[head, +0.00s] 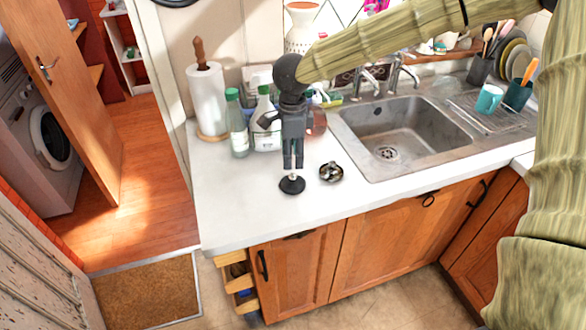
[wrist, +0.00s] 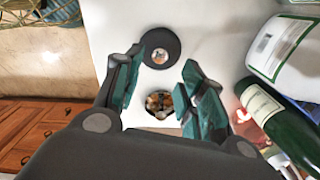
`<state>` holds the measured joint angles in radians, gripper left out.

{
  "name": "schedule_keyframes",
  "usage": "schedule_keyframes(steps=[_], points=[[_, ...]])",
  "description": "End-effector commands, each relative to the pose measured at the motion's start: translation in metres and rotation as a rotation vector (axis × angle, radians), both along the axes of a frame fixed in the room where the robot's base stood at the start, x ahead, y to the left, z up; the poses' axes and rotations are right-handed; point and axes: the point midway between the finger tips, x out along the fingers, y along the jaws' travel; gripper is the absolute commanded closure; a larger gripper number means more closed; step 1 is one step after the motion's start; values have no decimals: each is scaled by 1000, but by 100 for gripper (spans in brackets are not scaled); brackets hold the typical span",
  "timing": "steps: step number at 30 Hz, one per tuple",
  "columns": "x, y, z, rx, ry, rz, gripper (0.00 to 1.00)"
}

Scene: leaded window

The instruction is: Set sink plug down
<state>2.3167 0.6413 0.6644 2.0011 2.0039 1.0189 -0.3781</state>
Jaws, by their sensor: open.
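The sink plug (head: 292,185) is a black disc with a small metal knob on top. It lies flat on the white counter (head: 240,205), near its front edge and left of the sink. My gripper (head: 293,165) points down just above it. In the wrist view my gripper (wrist: 163,66) is open, with teal-padded fingers spread and nothing held between them. The plug (wrist: 160,48) shows there just past the fingertips, its knob facing up. The fingers appear clear of the disc.
A small metal dish (head: 331,172) stands just right of the plug. Bottles (head: 237,125) and a paper towel roll (head: 207,98) stand behind. The steel sink (head: 395,130) is to the right. The counter left of the plug is clear.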

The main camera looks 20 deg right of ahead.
Motion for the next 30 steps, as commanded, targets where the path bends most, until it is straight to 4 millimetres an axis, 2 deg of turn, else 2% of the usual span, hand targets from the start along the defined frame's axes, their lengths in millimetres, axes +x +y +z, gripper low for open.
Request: schedule_keyframes(steps=[3, 10, 30], points=[[0, 0, 18, 1, -2, 0, 60], [0, 0, 38, 1, -1, -1, 60], [0, 0, 40, 0, 0, 0, 60]])
